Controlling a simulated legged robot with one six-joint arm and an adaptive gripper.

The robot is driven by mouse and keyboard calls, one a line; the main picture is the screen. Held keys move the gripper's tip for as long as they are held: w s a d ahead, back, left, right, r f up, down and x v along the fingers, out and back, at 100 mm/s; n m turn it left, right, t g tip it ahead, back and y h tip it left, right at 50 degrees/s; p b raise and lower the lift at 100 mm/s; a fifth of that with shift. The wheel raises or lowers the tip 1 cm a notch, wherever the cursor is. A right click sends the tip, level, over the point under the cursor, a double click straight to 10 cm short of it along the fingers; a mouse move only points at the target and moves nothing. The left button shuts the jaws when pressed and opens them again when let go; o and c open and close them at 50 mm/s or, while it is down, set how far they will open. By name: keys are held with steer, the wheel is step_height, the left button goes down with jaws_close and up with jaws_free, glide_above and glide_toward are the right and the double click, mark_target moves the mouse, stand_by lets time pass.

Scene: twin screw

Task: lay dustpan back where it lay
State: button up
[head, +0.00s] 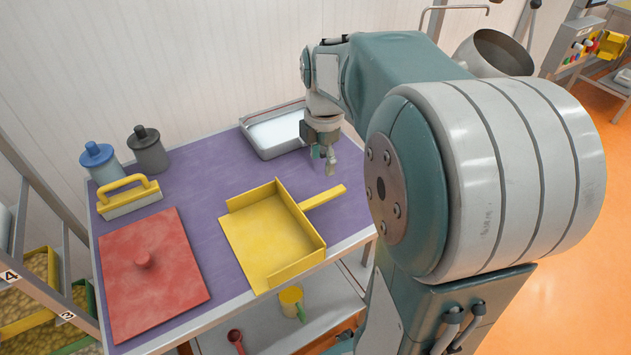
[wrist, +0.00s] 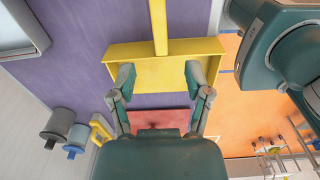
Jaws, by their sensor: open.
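The yellow dustpan (head: 268,240) lies on the purple table top (head: 195,190), its handle pointing to the upper right in the head view. Its pan and handle also show in the wrist view (wrist: 150,68). My gripper (head: 326,160) is above the table, near the white tray and beyond the dustpan's handle, apart from it. In the wrist view my gripper (wrist: 160,78) has its two fingers spread wide with nothing between them. The fingers overlap the pan in that view and hide part of it.
A red board with a knob (head: 155,265) lies left of the dustpan. A yellow-handled brush (head: 128,198), blue canister (head: 100,160) and dark canister (head: 147,150) stand at the back left. A white tray (head: 272,137) is at the back. A lower shelf holds a yellow cup (head: 291,300).

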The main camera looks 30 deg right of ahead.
steer(key=s+a+r+m+t, duration=0.3)
steer(key=s+a+m+t, duration=0.2)
steer(key=s+a+m, duration=0.8)
steer(key=s+m, duration=0.1)
steer(key=m, duration=0.3)
steer(key=shift+a+m, duration=0.3)
steer(key=shift+a, duration=0.1)
